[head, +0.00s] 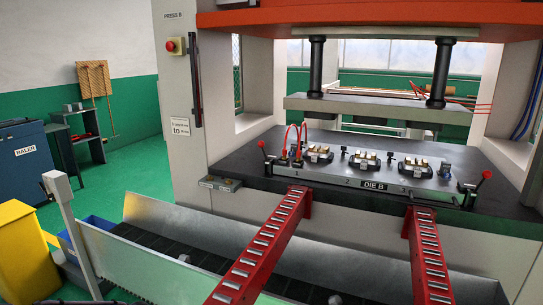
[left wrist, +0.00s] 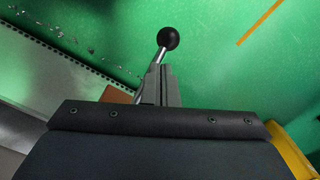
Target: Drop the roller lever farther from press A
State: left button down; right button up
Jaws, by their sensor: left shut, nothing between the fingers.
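Press B (head: 181,90) is in the head view; no press A shows. Two short levers with red knobs stand at the front of its bed, one at the left end (head: 262,144) and one at the right end (head: 487,174), both tilted up. I cannot tell whether these are the roller levers. My left gripper (left wrist: 158,70) is shut and empty in the left wrist view. A lever with a black ball knob (left wrist: 168,38) rises right beside or behind its fingertips; its lower rod is partly hidden. I cannot tell whether they touch. My right gripper is in neither view.
Two red roller arms (head: 265,240) (head: 428,255) project from the press front over a metal-walled conveyor (head: 180,222). A yellow bin (head: 20,250), a blue bin and a grey post (head: 65,205) stand at the left. Green floor (head: 125,180) is open behind them.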

pick_arm(q)
notch_tip(320, 180, down, 10)
jog(key=b, duration=0.9)
jog(key=shift+f+b, duration=0.25)
jog(key=shift+b, duration=0.1)
dwell(0.5)
jog(key=shift+w, duration=0.1)
jog(key=shift+s+a, duration=0.3)
jog(key=shift+s, duration=0.5)
jog(key=shift+s+a, duration=0.35)
jog(key=shift+s, duration=0.45)
jog(key=shift+s+a, duration=0.3)
jog(key=shift+s, duration=0.5)
notch_tip(320, 180, up, 19)
jog(key=p, duration=1.5)
jog(key=shift+p, duration=0.35)
